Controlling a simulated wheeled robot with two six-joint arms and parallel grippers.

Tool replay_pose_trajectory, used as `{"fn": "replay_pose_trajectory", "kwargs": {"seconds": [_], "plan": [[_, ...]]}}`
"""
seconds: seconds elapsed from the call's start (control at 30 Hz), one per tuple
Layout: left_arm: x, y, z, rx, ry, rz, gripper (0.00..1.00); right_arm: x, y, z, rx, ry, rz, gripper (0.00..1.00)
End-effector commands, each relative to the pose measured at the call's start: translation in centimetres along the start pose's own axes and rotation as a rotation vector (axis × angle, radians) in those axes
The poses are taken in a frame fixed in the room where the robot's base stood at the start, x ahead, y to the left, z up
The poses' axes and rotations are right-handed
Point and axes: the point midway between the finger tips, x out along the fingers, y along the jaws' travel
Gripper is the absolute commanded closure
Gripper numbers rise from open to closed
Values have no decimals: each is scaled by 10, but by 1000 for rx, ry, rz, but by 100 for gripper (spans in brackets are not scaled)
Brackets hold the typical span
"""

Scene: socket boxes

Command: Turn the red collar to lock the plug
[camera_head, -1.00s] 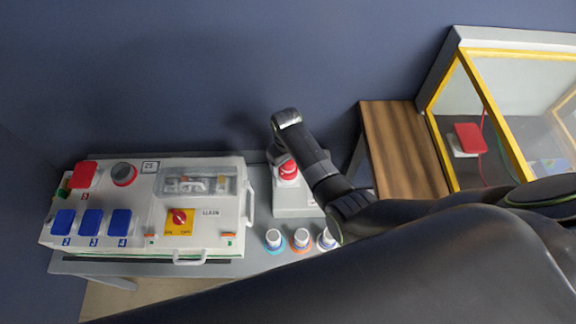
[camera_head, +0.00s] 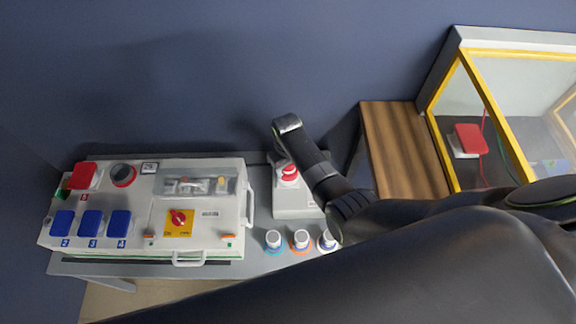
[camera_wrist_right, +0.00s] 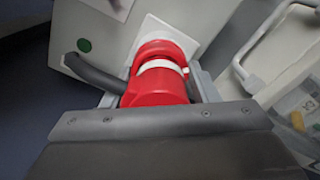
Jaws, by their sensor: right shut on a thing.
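In the right wrist view, a red plug with its red collar (camera_wrist_right: 157,88) sits against a red socket ring (camera_wrist_right: 160,49) on a white square plate. A white band with a small tab (camera_wrist_right: 160,66) runs between the red parts. My right gripper (camera_wrist_right: 158,98) is shut on the near red part, one finger on each side. In the head view, my right gripper (camera_head: 283,150) reaches down to the red plug (camera_head: 289,174) at the small grey box (camera_head: 294,205), and my wrist partly hides it. My left gripper is not in view.
A white panel box (camera_head: 203,212) with blue and red covers and a red knob (camera_head: 179,217) stands to the left. Several white-topped round pieces (camera_head: 301,240) stand in front of the grey box. A wooden surface (camera_head: 402,150) and a yellow-framed enclosure (camera_head: 480,100) are to the right.

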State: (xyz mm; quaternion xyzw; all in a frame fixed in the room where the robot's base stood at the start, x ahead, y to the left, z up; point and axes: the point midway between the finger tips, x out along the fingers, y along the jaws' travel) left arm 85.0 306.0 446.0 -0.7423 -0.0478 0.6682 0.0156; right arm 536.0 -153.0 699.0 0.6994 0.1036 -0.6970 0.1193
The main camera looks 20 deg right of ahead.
Motion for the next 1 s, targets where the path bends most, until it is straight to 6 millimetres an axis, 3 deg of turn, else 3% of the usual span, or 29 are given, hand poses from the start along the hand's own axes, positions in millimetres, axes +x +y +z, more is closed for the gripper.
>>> {"fn": "replay_pose_trajectory", "kwargs": {"seconds": [0.37,1.0], "plan": [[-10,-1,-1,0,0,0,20,-2,0,0,117,0,0,69],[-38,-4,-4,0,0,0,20,-2,1,-1,690,0,-4,69]]}}
